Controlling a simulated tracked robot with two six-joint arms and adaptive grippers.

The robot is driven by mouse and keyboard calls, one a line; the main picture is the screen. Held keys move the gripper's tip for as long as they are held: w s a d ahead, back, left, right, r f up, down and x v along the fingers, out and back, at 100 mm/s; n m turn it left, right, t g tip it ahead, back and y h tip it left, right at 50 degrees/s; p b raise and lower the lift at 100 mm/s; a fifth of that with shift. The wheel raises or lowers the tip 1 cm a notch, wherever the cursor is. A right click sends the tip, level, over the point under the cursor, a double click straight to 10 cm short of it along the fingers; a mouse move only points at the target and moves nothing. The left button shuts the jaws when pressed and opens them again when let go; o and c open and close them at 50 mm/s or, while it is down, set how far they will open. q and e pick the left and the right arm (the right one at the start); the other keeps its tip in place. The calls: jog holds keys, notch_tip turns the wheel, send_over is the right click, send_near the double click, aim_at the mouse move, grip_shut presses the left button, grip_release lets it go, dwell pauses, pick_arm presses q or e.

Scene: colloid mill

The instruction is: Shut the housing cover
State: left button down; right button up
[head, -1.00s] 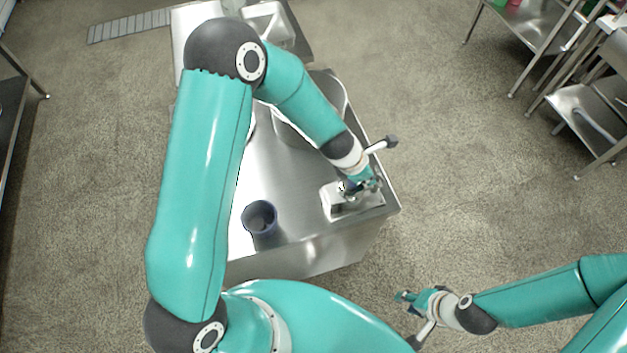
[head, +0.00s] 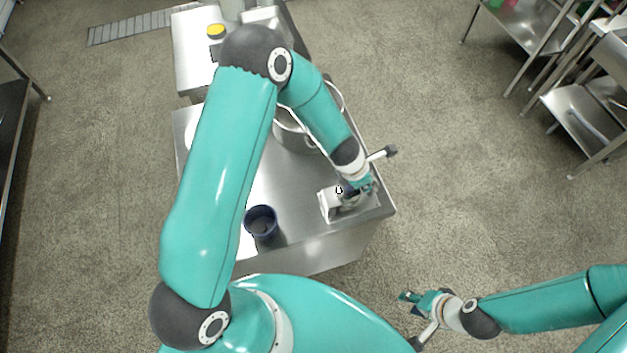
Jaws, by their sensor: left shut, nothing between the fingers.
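A small silver metal housing (head: 328,208) sits near the right front corner of the steel table. My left gripper (head: 366,188) is shut and empty, at the upper right side of this housing. A dark part shows between them, and my gripper and wrist hide some of the housing. I cannot make out the cover's edge or its angle, nor whether my fingers touch it. My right gripper (head: 407,299) hangs over the floor at the lower right, apart from the table; its finger gap is too small to tell.
A dark blue cup (head: 261,221) stands on the steel table (head: 285,185) left of the housing. A large steel pot (head: 297,130) stands behind, partly hidden by my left arm. A yellow-topped item (head: 216,31) is on the rear table.

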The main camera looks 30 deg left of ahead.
aim_at(353, 191)
pick_arm(q)
jog(key=shift+r, duration=0.1)
jog(key=shift+v, duration=3.85)
jog(key=shift+s, duration=0.1)
